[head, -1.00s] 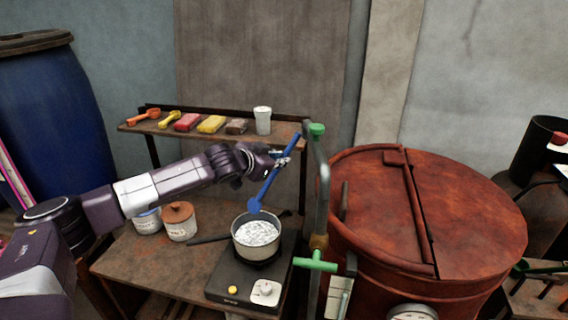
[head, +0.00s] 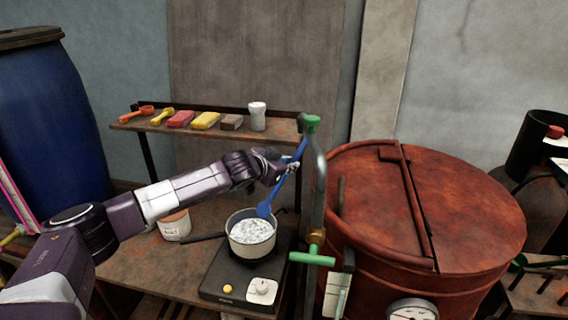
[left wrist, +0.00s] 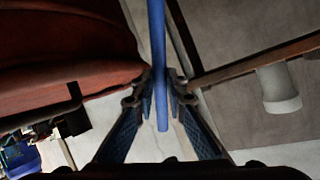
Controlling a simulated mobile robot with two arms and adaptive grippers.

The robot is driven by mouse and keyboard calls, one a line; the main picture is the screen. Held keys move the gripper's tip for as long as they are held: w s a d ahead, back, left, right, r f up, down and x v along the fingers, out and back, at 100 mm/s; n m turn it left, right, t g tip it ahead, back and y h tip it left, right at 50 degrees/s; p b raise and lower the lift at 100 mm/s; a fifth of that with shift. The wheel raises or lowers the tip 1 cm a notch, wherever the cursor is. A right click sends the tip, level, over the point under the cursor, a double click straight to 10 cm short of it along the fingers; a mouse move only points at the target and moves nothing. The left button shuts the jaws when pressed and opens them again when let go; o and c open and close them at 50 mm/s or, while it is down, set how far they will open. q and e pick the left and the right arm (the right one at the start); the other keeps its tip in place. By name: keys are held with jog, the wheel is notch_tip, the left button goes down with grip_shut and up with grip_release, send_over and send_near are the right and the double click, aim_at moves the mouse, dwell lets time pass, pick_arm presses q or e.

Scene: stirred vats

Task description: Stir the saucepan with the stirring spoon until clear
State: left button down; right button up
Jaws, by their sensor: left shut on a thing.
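The saucepan (head: 250,242) stands on a black hot plate (head: 240,280). Its content is a speckled white and grey, and its handle points left. My left gripper (head: 290,167) is shut on the blue stirring spoon (head: 273,197), above and to the right of the pan. The spoon slants down to the left, with its bowl end at the pan's upper right rim. I cannot tell whether the tip is inside the pan or just above it. In the left wrist view the spoon's shaft (left wrist: 158,50) runs between both fingers. My right gripper is not in view.
A green-handled pipe (head: 319,180) stands close right of the spoon, in front of a rusty red vat (head: 450,215). A shelf (head: 190,131) behind holds scoops, coloured blocks and a white cup (head: 257,117).

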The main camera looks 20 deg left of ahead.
aim_at(277, 189)
pick_arm(q)
jog(key=f+b, duration=0.1)
jog(key=s+a+f+b, duration=0.1)
jog(key=f+b, duration=0.2)
jog(key=f, duration=0.1)
jog(key=shift+s+a+f+b, duration=0.25)
jog(key=shift+a+b, duration=0.05)
jog(key=shift+s+a+f+b, duration=0.25)
jog(key=shift+f+b, duration=0.25)
jog(key=shift+f, duration=0.05)
jog(key=shift+s+a+f+b, duration=0.25)
jog(key=shift+a+f+b, duration=0.05)
jog(key=shift+f+b, duration=0.2)
jog(key=shift+s+a+f+b, duration=0.25)
jog(key=shift+f+b, duration=0.25)
jog(key=shift+f, duration=0.05)
